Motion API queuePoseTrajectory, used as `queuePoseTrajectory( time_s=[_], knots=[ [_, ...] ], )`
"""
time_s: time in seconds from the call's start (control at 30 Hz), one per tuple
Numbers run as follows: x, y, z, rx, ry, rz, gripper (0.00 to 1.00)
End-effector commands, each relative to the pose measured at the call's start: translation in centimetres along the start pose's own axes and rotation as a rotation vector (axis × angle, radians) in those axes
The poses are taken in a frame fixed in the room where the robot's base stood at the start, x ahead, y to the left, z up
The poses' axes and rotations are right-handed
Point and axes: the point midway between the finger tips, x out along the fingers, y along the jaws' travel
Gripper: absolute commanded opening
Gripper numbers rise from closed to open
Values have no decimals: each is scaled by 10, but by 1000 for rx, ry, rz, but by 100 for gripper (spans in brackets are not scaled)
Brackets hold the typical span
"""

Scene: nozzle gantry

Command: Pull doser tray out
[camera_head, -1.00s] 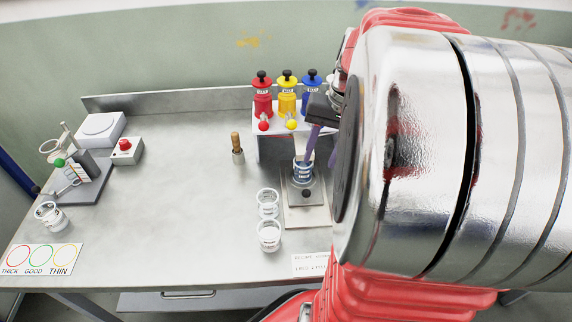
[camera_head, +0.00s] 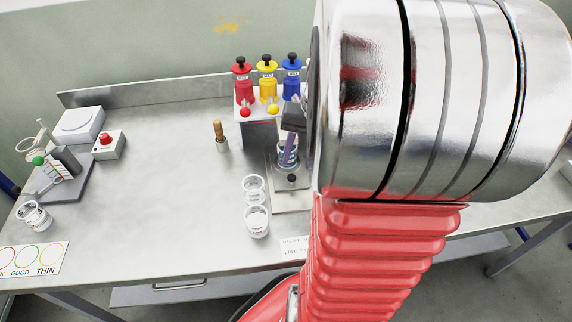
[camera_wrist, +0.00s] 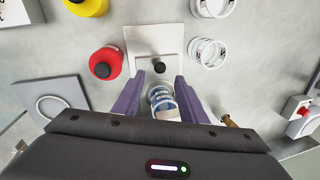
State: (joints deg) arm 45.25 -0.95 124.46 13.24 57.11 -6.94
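The doser tray is a grey slide with a black knob (camera_head: 292,179), lying over a pale base plate (camera_head: 290,205) in front of the doser stand. The knob also shows in the wrist view (camera_wrist: 159,67). A clear cup with a blue-grey label (camera_head: 287,154) stands on the tray behind the knob; it also shows in the wrist view (camera_wrist: 162,98). My gripper (camera_wrist: 158,80) has purple fingers spread wide, one on each side of the cup and knob in that view. The fingers look open, with a gap beside the cup. My arm hides the stand's right part.
Red (camera_head: 243,85), yellow (camera_head: 267,82) and blue (camera_head: 292,80) dosing bottles stand on the doser stand. Two clear cups (camera_head: 256,222) stand just left of the tray. A wooden-handled tool (camera_head: 220,135) stands further left. The middle of the bench is clear.

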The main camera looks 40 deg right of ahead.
Motion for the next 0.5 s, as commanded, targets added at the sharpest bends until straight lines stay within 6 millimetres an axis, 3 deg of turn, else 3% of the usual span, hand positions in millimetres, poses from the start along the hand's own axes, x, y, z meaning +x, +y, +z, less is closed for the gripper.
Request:
queuePoseTrajectory(
  time_s=[0.3, 0.5],
  knots=[
    [49, 0, 1, -1, -3, 1, 38],
    [68, 0, 1, 1, -2, 0, 38]
  ],
)
